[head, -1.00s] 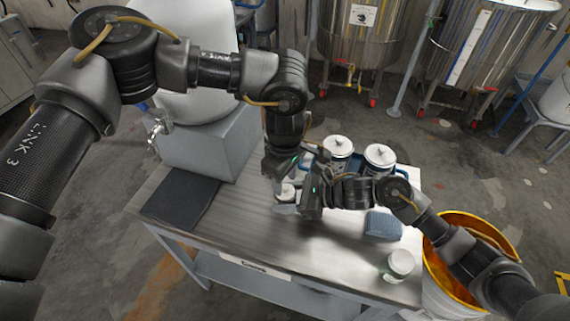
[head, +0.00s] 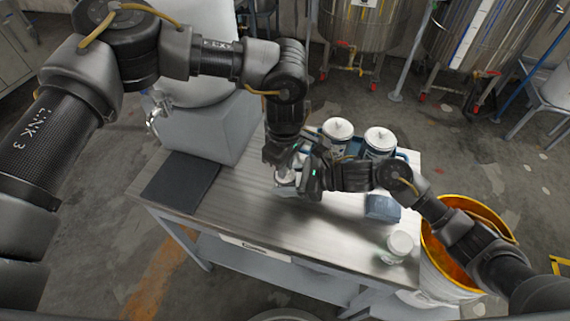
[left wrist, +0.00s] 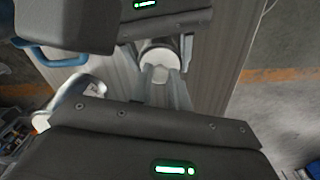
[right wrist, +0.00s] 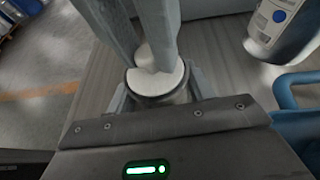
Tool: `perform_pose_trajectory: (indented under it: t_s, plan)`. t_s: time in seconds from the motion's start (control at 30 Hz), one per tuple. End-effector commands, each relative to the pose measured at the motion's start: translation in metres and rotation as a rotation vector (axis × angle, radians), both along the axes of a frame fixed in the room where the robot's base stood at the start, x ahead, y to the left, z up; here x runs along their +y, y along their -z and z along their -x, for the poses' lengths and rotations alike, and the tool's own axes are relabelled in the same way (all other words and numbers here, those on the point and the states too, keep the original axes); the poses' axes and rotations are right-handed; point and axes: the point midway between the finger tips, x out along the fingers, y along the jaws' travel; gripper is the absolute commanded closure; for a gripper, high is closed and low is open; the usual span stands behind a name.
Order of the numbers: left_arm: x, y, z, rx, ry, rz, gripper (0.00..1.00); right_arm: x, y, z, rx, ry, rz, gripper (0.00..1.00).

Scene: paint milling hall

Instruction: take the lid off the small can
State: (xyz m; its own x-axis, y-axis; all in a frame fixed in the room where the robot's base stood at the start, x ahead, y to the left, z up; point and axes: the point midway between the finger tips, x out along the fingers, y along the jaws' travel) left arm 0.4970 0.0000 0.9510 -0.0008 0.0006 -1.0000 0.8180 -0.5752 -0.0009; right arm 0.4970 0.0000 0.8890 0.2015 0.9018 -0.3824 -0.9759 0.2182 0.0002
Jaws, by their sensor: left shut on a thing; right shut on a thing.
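The small can (right wrist: 158,97) stands on the steel table, with a round white lid (right wrist: 160,80) on top. My right gripper (right wrist: 155,92) is shut around the can's body, one finger on each side. My left gripper (left wrist: 162,80) reaches in from above and is shut on the lid's knob. In the head view the can (head: 286,177) is small and partly hidden by both grippers. Whether there is a gap between lid and can is hard to tell.
Two larger white-lidded cans (head: 338,131) (head: 380,140) stand behind, to the right. A blue block (head: 382,208) and a pale jar (head: 400,243) are on the table's right part. A bucket (head: 466,208) stands beside the table. A dark mat (head: 180,180) lies left; the front tabletop is clear.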

Motion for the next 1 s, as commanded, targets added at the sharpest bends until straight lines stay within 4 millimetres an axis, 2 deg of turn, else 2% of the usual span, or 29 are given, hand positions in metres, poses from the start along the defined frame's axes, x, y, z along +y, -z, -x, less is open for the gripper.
perform_pose_trajectory:
  t_s: [0.67, 1.0]
  plan:
    - [0.0001, -0.0010, -0.0001, 0.000, 0.000, 0.000, 1.00, -0.0003, 0.0003, 0.0000, 0.000, 0.000, 0.001, 0.88]
    - [0.0000, -0.0097, -0.0001, 0.000, 0.000, 0.000, 1.00, -0.0003, 0.0003, 0.0000, 0.000, 0.000, 0.001, 0.88]
